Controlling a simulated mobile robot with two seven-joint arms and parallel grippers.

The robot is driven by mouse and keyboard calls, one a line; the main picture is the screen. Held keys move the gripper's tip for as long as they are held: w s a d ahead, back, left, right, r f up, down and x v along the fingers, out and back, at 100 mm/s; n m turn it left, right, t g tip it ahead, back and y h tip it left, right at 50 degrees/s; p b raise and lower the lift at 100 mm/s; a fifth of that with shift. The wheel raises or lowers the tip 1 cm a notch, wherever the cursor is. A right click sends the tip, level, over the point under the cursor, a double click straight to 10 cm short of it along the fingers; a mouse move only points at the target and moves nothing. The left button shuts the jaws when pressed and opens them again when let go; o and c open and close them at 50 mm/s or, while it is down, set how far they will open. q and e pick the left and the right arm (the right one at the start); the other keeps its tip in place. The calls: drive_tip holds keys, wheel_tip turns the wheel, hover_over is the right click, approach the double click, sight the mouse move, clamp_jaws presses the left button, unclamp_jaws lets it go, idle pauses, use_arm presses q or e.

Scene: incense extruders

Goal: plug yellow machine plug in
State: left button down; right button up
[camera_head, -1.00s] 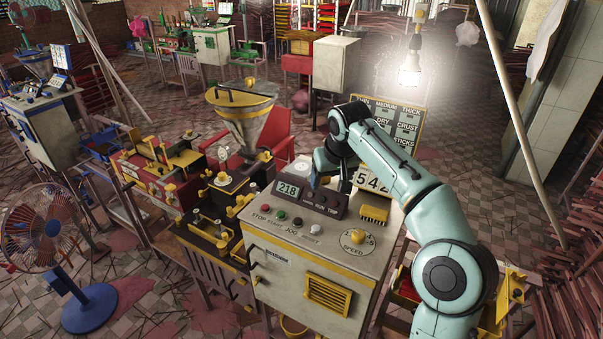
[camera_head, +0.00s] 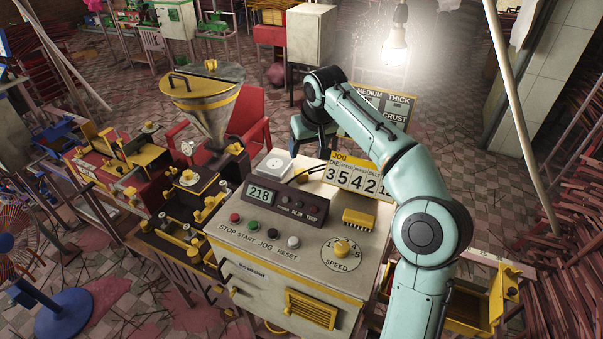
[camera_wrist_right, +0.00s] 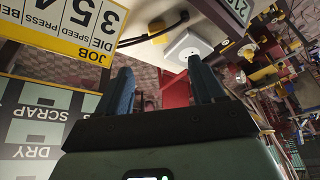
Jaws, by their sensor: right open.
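A white square socket box (camera_head: 276,165) sits at the back of the control cabinet's top, beside the 218 display; it also shows in the right wrist view (camera_wrist_right: 188,47). A small yellow piece, probably the plug (camera_wrist_right: 156,29), lies beside it with dark cable near it; in the head view it is small (camera_head: 298,191). It looks apart from the socket. My right gripper (camera_wrist_right: 162,78) is open and empty, its dark blue fingers spread. In the head view the right gripper (camera_head: 314,135) hangs behind the cabinet's back edge, partly hidden by its arm. My left gripper is not seen.
The cream control cabinet (camera_head: 255,290) carries buttons, a speed knob and a yellow comb-like block (camera_head: 359,219). The JOB number board (camera_head: 347,178) stands right of the socket, close to my arm. The yellow hopper (camera_head: 203,95) and a red chair (camera_head: 246,116) are to the left.

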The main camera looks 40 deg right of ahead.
approach(301, 171)
drive_tip(key=x, duration=0.2)
drive_tip(key=shift+a+f, duration=0.1)
drive_tip(key=shift+f, duration=0.35)
drive_tip(key=shift+w+f, duration=0.15)
drive_tip(key=shift+f, duration=0.15)
drive_tip(key=x, duration=0.5)
drive_tip(key=shift+f, duration=0.1)
drive_tip(key=c, duration=1.2)
drive_tip(key=shift+o, duration=0.2)
drive_tip(key=shift+r, duration=0.2)
